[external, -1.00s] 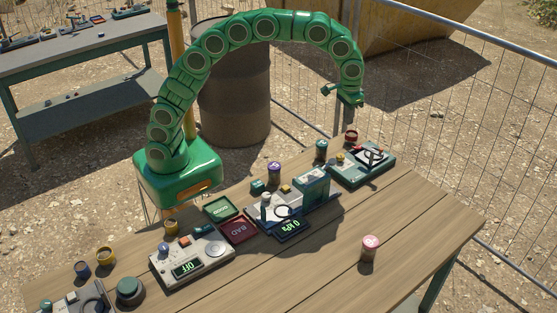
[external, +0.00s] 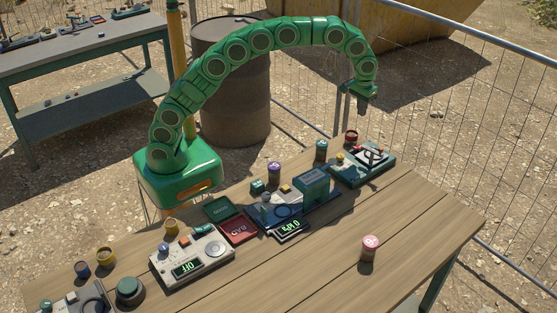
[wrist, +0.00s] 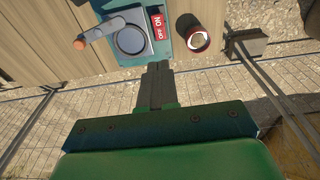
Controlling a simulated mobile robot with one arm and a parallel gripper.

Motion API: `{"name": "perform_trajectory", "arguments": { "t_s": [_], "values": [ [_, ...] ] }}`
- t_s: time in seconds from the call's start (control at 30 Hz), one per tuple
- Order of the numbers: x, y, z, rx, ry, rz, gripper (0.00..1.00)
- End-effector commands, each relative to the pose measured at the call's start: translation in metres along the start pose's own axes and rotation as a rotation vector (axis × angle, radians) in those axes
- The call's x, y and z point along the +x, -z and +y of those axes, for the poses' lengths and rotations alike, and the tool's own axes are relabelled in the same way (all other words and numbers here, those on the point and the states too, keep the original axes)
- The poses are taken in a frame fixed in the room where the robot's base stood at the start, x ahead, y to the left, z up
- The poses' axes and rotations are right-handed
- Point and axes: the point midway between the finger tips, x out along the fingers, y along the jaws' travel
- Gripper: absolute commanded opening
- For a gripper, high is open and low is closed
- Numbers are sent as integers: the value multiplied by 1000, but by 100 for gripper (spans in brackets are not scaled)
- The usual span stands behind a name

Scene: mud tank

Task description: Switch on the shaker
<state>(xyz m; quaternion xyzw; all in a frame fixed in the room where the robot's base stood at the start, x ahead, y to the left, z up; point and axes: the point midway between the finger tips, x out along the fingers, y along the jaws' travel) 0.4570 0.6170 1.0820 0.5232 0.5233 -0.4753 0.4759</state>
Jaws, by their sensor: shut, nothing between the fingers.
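A pale grey box (external: 192,254) with a lit OFF display, an orange button, a blue knob and a round plate sits at the front left of the table. No label names it as the shaker. My gripper (external: 362,106) is far from it, raised above the table's far right end. In the wrist view my gripper (wrist: 157,68) is shut and empty, its tip just short of a teal device in the picture. That teal device (external: 362,166) has a round disc (wrist: 130,39), an orange-tipped lever (wrist: 100,31) and a red NO GO plate (wrist: 161,27).
A blue device (external: 296,205) with a lit display stands mid-table. Green GOOD (external: 221,208) and red BAD (external: 239,230) trays lie between it and the grey box. A red-rimmed jar (wrist: 198,39) is beside the teal device. A pink-topped jar (external: 369,248) stands on clear table.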

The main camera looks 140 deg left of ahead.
Motion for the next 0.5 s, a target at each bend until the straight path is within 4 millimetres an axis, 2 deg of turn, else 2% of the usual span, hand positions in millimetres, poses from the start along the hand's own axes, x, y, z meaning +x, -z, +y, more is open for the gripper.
{"name": "perform_trajectory", "arguments": {
  "t_s": [0.17,0.5],
  "values": [
    [11,-1,0,1,2,-3,0],
    [64,-1,-1,0,3,-4,0]
  ]
}}
